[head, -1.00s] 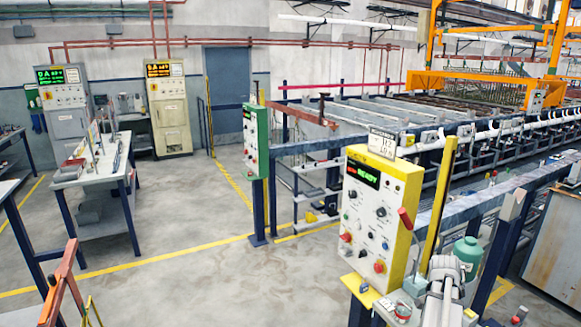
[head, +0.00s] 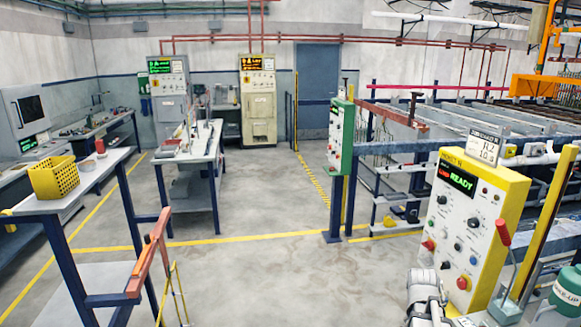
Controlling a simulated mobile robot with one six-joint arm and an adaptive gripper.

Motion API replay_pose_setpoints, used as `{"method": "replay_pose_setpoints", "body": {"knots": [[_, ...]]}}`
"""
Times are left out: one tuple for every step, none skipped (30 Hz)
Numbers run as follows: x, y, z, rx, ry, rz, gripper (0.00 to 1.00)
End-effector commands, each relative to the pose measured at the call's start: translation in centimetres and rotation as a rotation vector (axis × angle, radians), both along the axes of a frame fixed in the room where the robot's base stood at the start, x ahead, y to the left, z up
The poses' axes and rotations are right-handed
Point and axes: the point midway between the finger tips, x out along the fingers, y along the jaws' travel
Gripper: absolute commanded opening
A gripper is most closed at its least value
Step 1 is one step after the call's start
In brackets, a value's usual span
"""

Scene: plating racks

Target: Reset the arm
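A grey-white jointed part of my arm (head: 428,298) shows at the bottom right edge, in front of a yellow-and-white control panel (head: 463,225). The fingers of my gripper do not show in the head view, so I cannot see whether it is open or what it holds. The panel has a lit display with red and green text, several knobs and buttons, and a red-handled lever (head: 503,232) at its right side.
A green control panel (head: 340,135) stands farther back by the long rack line. A workbench (head: 188,151) and a table with a yellow basket (head: 53,178) stand left. An orange-red rail (head: 149,250) is at the front. The middle floor (head: 290,270) is clear.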

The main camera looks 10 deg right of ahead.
Motion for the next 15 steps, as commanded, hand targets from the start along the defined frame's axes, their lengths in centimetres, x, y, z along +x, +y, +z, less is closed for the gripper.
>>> {"method": "replay_pose_setpoints", "body": {"knots": [[0.2, 1.8, -0.4, 0.008, 0.004, 0.050, 0.75], [0.3, 2.7, -0.5, 0.013, 0.007, 0.078, 0.75], [0.5, 3.9, -0.6, 0.019, 0.011, 0.117, 0.75], [0.6, 4.8, -0.7, 0.024, 0.014, 0.146, 0.75], [0.7, 5.7, -0.8, 0.031, 0.017, 0.176, 0.75], [0.8, 6.9, -1.0, 0.037, 0.021, 0.214, 0.75], [0.9, 7.8, -1.1, 0.042, 0.024, 0.243, 0.75], [0.9, 8.7, -1.2, 0.047, 0.026, 0.272, 0.75], [1.0, 9.9, -1.3, 0.053, 0.030, 0.311, 0.75], [1.0, 10.8, -1.4, 0.058, 0.033, 0.341, 0.75], [1.0, 11.6, -1.5, 0.063, 0.035, 0.369, 0.75], [1.0, 12.9, -1.7, 0.070, 0.039, 0.409, 0.75], [0.9, 13.7, -1.8, 0.074, 0.041, 0.437, 0.75], [0.9, 14.6, -1.8, 0.079, 0.045, 0.468, 0.75], [0.7, 15.7, -2.0, 0.085, 0.049, 0.506, 0.75]]}}
